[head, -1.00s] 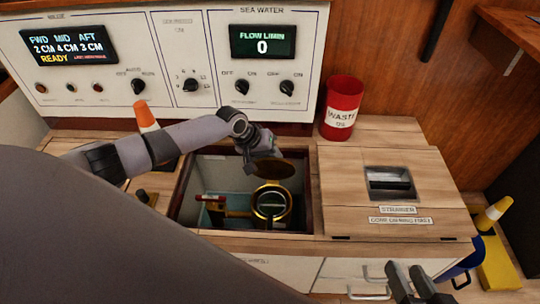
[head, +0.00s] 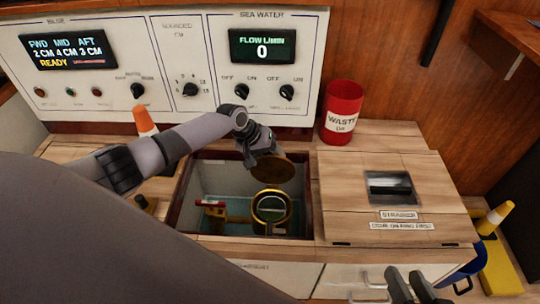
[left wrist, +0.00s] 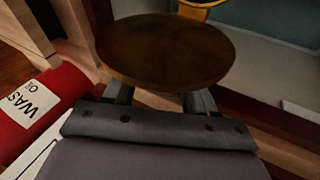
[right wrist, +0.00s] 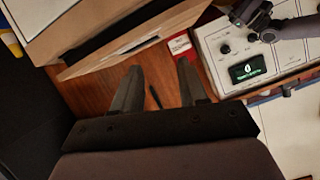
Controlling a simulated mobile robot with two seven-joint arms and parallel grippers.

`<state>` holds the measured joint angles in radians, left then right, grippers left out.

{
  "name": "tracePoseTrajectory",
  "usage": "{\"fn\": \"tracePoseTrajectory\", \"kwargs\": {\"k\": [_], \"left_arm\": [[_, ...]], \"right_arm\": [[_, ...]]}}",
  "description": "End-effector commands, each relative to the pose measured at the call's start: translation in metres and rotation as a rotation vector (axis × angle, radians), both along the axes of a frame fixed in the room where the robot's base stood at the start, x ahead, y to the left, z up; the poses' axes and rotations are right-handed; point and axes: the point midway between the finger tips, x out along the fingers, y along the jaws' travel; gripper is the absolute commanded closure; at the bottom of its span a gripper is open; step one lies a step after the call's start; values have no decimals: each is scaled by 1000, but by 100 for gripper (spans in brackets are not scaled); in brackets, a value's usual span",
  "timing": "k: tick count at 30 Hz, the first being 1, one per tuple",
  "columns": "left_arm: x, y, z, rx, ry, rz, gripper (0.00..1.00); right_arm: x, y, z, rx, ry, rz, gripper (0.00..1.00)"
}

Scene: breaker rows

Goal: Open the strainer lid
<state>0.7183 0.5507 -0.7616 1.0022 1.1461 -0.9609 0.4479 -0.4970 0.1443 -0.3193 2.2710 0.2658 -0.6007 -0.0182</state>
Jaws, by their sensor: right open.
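The strainer (head: 271,208) stands in the open well of the counter, its round brass rim uncovered. The strainer lid (head: 272,170), a brown-gold disc, is tilted above and behind the rim, apart from it. It fills the upper middle of the left wrist view (left wrist: 165,50). My left gripper (head: 264,152) is at the lid, with its fingers on the disc's near side; the exact grip is hidden by the disc. My right gripper (head: 412,284) is open and empty, low in front of the cabinet.
A red valve handle (head: 214,208) is left of the strainer. A wooden hatch cover (head: 350,200) labelled strainer lies to the right. A red waste bin (head: 342,110) and an orange-white cone (head: 146,121) stand on the counter. The sea water panel (head: 265,60) is behind.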

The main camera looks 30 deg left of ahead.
Motion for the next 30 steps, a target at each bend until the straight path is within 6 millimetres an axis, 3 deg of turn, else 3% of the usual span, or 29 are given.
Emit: {"fn": "tracePoseTrajectory", "kwargs": {"k": [5, 18, 30], "left_arm": [[-3, 2, 8, -2, 3, -1, 44], [-24, 22, 60, 1, 0, -1, 44], [-26, 24, 62, 0, 0, 0, 44]], "right_arm": [[1, -1, 6, -14, -6, -2, 57], [-9, -28, 12, -177, -9, -44, 57], [-9, -30, 10, -191, -11, -47, 57]]}}
